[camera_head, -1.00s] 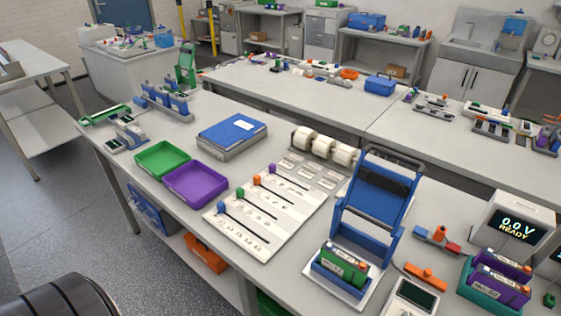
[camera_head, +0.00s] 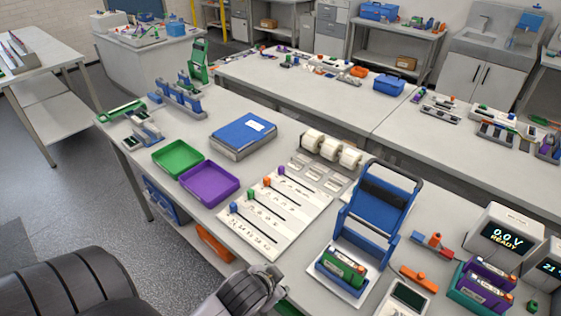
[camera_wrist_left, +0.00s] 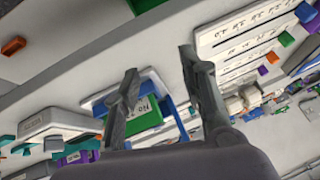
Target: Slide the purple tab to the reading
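A white slider board (camera_head: 262,240) lies on the table with a row of slots and coloured tabs. The purple tab (camera_head: 281,171) sits at the left end of the farthest slot. The orange (camera_head: 267,182), green (camera_head: 250,194) and blue (camera_head: 233,208) tabs sit at the left ends of the others. My left gripper (camera_head: 268,276) is at the bottom, off the board's near end and apart from it. In the left wrist view its fingers (camera_wrist_left: 158,62) are spread with nothing between them, and the purple tab (camera_wrist_left: 262,70) is at the right. My right gripper is not in view.
A blue-framed stand (camera_head: 378,200) holding a green battery pack is right of the board. Label rolls (camera_head: 333,148) stand behind it. The purple tray (camera_head: 209,185) and green tray (camera_head: 178,157) lie to its left. A display (camera_head: 503,237) at the right reads 0.0 V READY.

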